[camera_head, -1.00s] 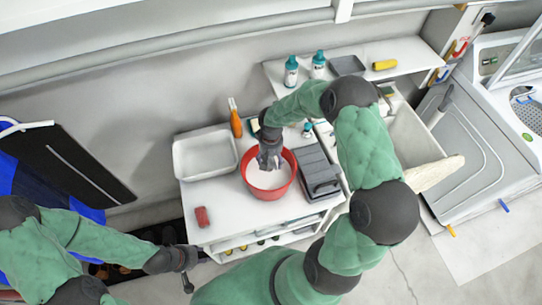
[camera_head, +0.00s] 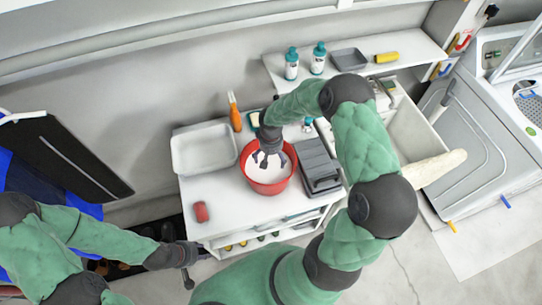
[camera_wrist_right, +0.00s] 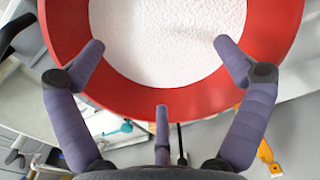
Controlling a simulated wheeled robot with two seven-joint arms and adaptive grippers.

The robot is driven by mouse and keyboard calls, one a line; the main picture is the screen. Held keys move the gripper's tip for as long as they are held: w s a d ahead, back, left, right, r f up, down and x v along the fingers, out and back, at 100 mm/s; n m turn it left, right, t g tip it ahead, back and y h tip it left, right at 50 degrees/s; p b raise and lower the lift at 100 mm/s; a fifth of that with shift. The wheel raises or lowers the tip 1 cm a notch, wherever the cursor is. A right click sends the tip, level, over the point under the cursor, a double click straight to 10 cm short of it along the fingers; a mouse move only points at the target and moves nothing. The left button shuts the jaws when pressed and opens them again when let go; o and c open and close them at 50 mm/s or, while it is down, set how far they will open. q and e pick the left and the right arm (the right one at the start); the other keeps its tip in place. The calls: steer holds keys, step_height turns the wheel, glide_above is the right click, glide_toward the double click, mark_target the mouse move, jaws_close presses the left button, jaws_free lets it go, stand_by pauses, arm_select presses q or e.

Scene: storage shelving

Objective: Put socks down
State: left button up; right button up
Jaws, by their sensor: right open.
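I see no socks that I can make out. My right gripper (camera_head: 268,158) is open over the red basin (camera_head: 270,188), with its fingers spread. In the right wrist view the open gripper (camera_wrist_right: 160,60) holds nothing between its fingers. The red basin (camera_wrist_right: 205,100) lies beyond the fingers with white, foamy-looking contents (camera_wrist_right: 165,40), and no sock shows on that surface. My left gripper (camera_head: 188,265) hangs low at the left, beside the front of the white table; its jaw state is unclear.
The white table (camera_head: 222,218) also holds a white tray (camera_head: 204,172), an orange bottle (camera_head: 234,113), a red item (camera_head: 201,212) and a grey case (camera_head: 317,165). A shelf behind carries teal bottles (camera_head: 291,64), a grey tray (camera_head: 348,59) and a yellow item (camera_head: 386,58).

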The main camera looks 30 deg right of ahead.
stand_by(0.5)
step_height(320, 180, up, 7)
steer(key=p, duration=0.4)
stand_by(0.4)
